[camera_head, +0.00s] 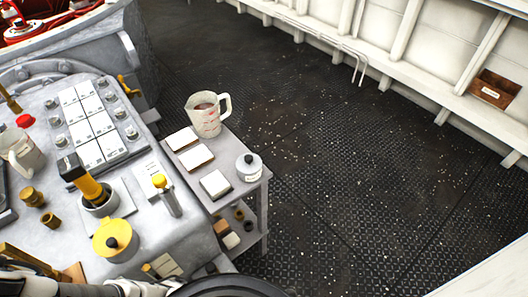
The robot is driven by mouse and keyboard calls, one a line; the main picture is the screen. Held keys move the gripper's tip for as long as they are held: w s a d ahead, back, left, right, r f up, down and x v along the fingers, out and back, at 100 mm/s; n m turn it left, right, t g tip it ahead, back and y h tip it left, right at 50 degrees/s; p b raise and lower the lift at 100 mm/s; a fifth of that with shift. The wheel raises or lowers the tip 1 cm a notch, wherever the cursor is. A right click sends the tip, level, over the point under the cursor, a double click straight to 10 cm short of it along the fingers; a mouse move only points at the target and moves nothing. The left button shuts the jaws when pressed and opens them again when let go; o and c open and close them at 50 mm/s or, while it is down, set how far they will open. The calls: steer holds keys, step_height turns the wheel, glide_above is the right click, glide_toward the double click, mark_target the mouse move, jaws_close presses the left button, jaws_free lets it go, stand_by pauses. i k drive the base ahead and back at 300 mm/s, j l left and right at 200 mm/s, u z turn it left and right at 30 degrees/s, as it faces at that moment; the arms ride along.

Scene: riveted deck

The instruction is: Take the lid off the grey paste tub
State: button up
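A small round light tub (249,171) with a grey lid (248,159) and a dark knob stands at the right end of a small grey side table. The lid sits on the tub. A label shows on the tub's front, too small to read; I take this to be the grey paste tub. My gripper is not in view. Parts that look like my arm show along the bottom left edge, well apart from the tub.
A measuring jug (205,120) with dark contents stands at the table's back. Several pale blocks lie between jug and tub; one pale block (215,184) is close left of the tub. The grey workbench (150,232) at left holds a yellow-lidded pot (115,239). Dark floor (340,190) at right is open.

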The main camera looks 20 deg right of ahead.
mark_target(246, 163)
steer(key=i+l, duration=0.1)
steer(key=l, duration=0.45)
steer(key=i+l, duration=0.15)
steer(key=l, duration=0.45)
steer(key=i+l+u, duration=0.1)
steer(key=l, duration=0.45)
